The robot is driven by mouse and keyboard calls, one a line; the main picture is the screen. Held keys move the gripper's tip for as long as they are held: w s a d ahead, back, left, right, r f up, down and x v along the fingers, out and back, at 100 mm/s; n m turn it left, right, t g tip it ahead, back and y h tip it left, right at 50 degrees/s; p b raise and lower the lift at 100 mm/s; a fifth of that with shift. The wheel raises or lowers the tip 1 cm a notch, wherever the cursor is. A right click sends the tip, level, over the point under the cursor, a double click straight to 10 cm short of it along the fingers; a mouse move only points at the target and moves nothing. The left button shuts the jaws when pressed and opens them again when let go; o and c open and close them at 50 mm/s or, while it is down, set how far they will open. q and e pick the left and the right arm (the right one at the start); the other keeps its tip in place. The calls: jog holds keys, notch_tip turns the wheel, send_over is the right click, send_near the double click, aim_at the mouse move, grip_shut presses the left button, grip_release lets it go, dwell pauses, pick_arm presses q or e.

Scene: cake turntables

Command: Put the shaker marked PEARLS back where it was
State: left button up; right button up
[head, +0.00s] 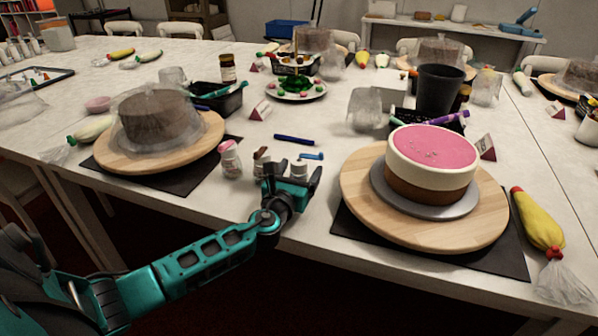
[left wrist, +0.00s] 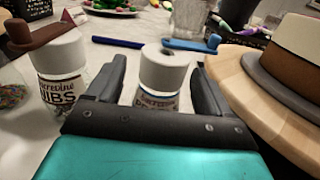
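A small white-capped shaker (head: 299,168) stands upright near the table's front edge. In the left wrist view its white cap (left wrist: 165,70) shows between my fingers; its label is mostly hidden, with perhaps "PE" readable. My left gripper (head: 290,180) is around this shaker with its fingers apart, one on each side, and a gap shows by the left finger. A second white-capped shaker marked NIBS (left wrist: 62,85) stands just left of the gripper. A pink-topped shaker (head: 230,159) stands further left. My right gripper is not in view.
A pink-topped cake (head: 432,160) sits on a wooden turntable (head: 362,205) right of the gripper. A covered cake (head: 152,117) is on another turntable at left.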

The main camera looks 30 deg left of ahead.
pick_arm(q)
jog(key=shift+o, duration=0.2)
jog(key=shift+r, duration=0.25)
jog(key=p+v, duration=0.1)
jog(key=v, duration=1.1)
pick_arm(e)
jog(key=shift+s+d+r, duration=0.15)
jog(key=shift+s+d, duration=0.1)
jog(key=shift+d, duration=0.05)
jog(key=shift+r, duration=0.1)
